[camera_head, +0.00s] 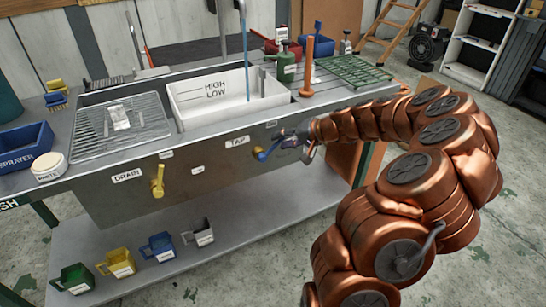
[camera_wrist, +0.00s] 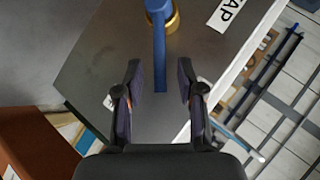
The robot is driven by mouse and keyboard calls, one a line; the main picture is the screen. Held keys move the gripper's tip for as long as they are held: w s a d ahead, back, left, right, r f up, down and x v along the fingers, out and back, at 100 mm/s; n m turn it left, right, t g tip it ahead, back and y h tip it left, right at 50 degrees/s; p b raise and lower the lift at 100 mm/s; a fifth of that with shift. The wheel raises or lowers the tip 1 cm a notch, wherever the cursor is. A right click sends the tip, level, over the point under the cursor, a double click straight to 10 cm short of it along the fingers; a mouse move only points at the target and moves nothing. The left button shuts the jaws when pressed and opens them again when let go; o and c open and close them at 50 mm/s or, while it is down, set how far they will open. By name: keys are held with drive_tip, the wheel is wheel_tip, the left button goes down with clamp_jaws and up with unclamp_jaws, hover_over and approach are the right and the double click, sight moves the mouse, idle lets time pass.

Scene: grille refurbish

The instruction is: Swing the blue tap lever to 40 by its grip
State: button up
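The blue tap lever (camera_head: 261,154) is on the front panel of the sink bench, below the "TAP" label (camera_head: 238,141). In the wrist view the lever (camera_wrist: 159,55) hangs from a brass-coloured collar (camera_wrist: 172,22) at the top, its free end pointing down toward my gripper. My gripper (camera_wrist: 160,75) is open, with one dark finger on each side of the lever's end. Gaps show between the lever and both fingers. In the head view my gripper (camera_head: 288,142) is just right of the lever. No 40 mark is readable.
A yellow lever (camera_head: 158,181) by the "DRAIN" label (camera_head: 127,176) is farther left on the panel. A white basin (camera_head: 205,109) marked HIGH and LOW is set in the bench. Several coloured mugs (camera_head: 122,263) stand on the lower shelf (camera_head: 225,262). A green rack (camera_head: 352,71) lies at the right.

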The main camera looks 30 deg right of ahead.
drive_tip(key=v, duration=0.7)
drive_tip(key=shift+s, duration=0.2)
idle(0.4)
